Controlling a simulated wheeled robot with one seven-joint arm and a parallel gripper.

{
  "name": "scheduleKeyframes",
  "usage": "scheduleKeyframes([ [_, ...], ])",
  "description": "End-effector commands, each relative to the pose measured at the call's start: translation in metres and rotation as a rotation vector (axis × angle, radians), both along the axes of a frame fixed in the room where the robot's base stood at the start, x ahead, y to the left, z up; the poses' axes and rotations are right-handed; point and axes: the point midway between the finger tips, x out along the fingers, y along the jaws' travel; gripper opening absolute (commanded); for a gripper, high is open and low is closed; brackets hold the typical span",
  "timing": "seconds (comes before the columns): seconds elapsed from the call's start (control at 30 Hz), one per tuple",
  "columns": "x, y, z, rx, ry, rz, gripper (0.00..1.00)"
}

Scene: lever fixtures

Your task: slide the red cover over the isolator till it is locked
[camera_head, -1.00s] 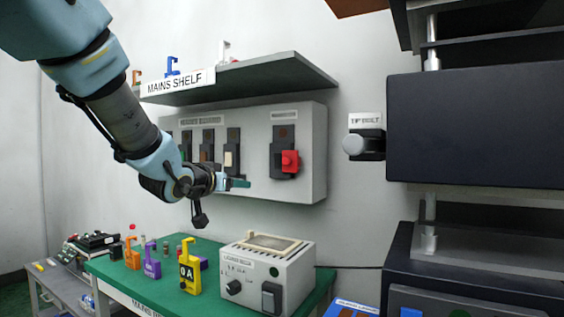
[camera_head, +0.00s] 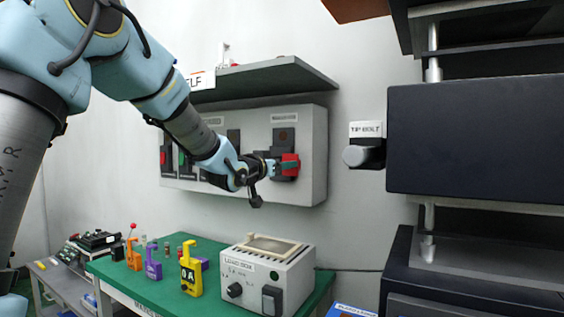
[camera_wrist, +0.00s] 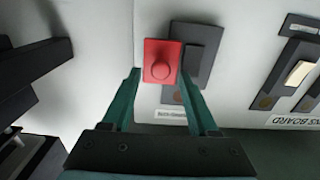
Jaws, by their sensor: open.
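The red cover (camera_head: 291,160), a block with a round knob, sits on the lower part of the dark isolator (camera_head: 283,136) at the right end of the grey wall board. In the wrist view the red cover (camera_wrist: 161,62) lies between the tips of my two green fingers, and the isolator plate (camera_wrist: 203,45) shows beside and behind it. My gripper (camera_wrist: 159,78) is open, one finger on each side of the cover. I cannot tell whether either finger touches it. In the head view my gripper (camera_head: 284,167) partly hides the cover.
More switches, including one with a pale handle (camera_wrist: 300,73), sit on the same board. A shelf (camera_head: 265,78) juts out above. A green table (camera_head: 215,300) below carries a grey box (camera_head: 268,275) and coloured tags. A dark cabinet with a bolt (camera_head: 362,153) stands to the right.

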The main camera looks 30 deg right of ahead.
Motion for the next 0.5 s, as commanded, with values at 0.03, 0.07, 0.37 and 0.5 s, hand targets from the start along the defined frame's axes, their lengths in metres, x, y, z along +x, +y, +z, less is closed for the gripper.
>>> scheduleKeyframes([
  [0.03, 0.001, -0.0021, 0.0006, 0.0, 0.0, 0.0, 0.6],
  [0.07, 0.0015, -0.0027, 0.0004, 0.0, 0.0, 0.0, 0.6],
  [0.37, 0.002, -0.003, -0.0003, 0.0, 0.0, 0.001, 0.56],
  [0.5, 0.002, -0.0029, -0.0003, 0.0, 0.0, 0.001, 0.4],
])
